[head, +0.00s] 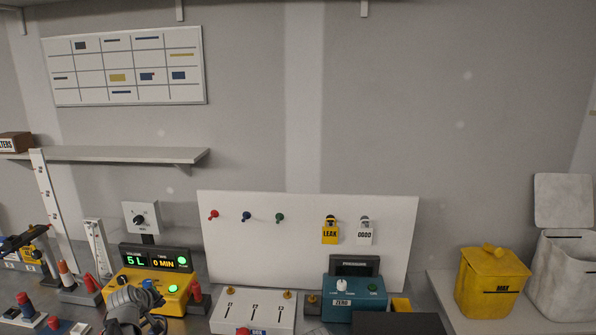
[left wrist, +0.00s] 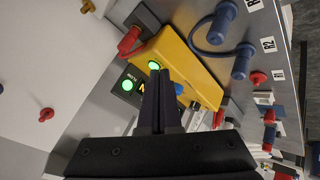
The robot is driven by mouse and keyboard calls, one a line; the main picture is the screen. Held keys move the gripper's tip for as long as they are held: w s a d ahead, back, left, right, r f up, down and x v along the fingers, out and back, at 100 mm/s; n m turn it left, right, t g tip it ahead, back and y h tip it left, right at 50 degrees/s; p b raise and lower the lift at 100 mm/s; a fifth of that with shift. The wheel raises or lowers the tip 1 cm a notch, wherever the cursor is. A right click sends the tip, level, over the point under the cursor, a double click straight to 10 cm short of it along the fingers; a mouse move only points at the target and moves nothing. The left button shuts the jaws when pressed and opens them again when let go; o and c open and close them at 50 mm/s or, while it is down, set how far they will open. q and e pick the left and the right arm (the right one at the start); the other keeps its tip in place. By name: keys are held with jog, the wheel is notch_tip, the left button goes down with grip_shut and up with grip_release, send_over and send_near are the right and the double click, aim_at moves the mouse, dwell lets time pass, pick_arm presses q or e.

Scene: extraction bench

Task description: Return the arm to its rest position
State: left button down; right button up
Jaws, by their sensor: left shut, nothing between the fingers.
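My left gripper (left wrist: 163,80) is shut and empty in the left wrist view, its dark fingers together. The fingers overlap the view of the yellow pump unit (left wrist: 190,70) with its lit green button; I cannot tell whether they touch it. In the head view my left arm and gripper (head: 142,308) show as a grey and black shape at the bottom, in front of the yellow unit (head: 170,284). The fingertips are hard to make out there. My right gripper is not in view.
A display (head: 155,259) reads 5 L and 0 MIN behind the yellow unit. A white board (head: 310,260) with pegs and tags stands at the back. A white switch box (head: 253,312) and a teal gauge box (head: 353,293) are to the right. A yellow bin (head: 490,285) stands far right.

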pick_arm(q)
jog(key=s+d+f+m+g+h+b, duration=0.1)
jog(key=s+d+f+m+g, duration=0.2)
jog(key=d, duration=0.8)
jog(key=s+d+f+m+g+h, duration=0.1)
jog(key=s+d+f+m+g, duration=0.25)
jog(key=d, duration=0.75)
jog(key=s+d+f+m+g+y, duration=0.1)
jog(key=s+d+m, duration=0.2)
jog(key=s+d, duration=0.3)
jog(key=s+d+f+m+g+y+b, duration=0.1)
jog(key=s+d+m, duration=0.3)
jog(key=s, duration=0.9)
jog(key=d+g, duration=0.1)
jog(key=d, duration=0.2)
jog(key=shift+f, duration=0.3)
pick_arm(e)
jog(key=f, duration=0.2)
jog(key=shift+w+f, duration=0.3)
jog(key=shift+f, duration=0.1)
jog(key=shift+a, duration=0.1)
